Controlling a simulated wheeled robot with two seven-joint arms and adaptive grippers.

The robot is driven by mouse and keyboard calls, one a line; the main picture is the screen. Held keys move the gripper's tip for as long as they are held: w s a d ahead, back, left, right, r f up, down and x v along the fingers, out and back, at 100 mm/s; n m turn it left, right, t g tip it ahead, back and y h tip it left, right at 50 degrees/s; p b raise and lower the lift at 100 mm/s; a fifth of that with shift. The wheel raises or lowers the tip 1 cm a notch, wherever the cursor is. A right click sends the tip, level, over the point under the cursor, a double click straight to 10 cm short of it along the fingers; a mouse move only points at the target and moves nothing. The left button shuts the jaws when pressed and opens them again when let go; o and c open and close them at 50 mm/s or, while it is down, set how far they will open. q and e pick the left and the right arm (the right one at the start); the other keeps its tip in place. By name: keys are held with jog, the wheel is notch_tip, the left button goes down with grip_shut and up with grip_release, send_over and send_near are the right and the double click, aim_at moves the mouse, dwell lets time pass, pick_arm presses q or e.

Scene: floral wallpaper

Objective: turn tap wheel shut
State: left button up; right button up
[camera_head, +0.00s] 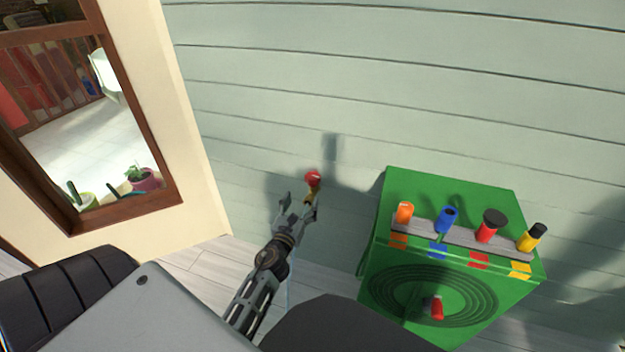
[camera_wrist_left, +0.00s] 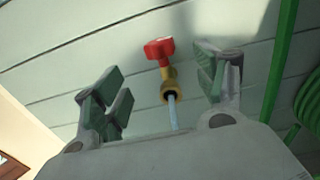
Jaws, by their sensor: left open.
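A tap with a red wheel (camera_head: 313,178) and a brass body (camera_head: 310,195) sticks out from the pale green plank wall. In the left wrist view the red wheel (camera_wrist_left: 159,48) sits above the brass spout (camera_wrist_left: 171,90), and a thin pale blue stream of water (camera_wrist_left: 173,113) runs down from it. My left gripper (camera_head: 299,203) is open and empty just in front of the tap. In the left wrist view its fingers (camera_wrist_left: 165,85) stand on either side of the tap, the right finger closer to it. No contact with the wheel shows. My right gripper is not in view.
A green cabinet (camera_head: 375,215) stands right of the tap, with a grey rack (camera_head: 465,240) of several coloured nozzles on top and a coiled green hose (camera_head: 385,295) on its front. A brown-framed window (camera_head: 172,190) is at the left. The wall above the tap is clear.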

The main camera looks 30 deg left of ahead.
aim_at(310, 183)
pick_arm(q)
jog(key=shift+x, duration=6.5)
jog(key=shift+a, duration=0.1)
jog(key=c, duration=1)
jog(key=shift+c, duration=0.2)
jog(key=shift+h, duration=0.3)
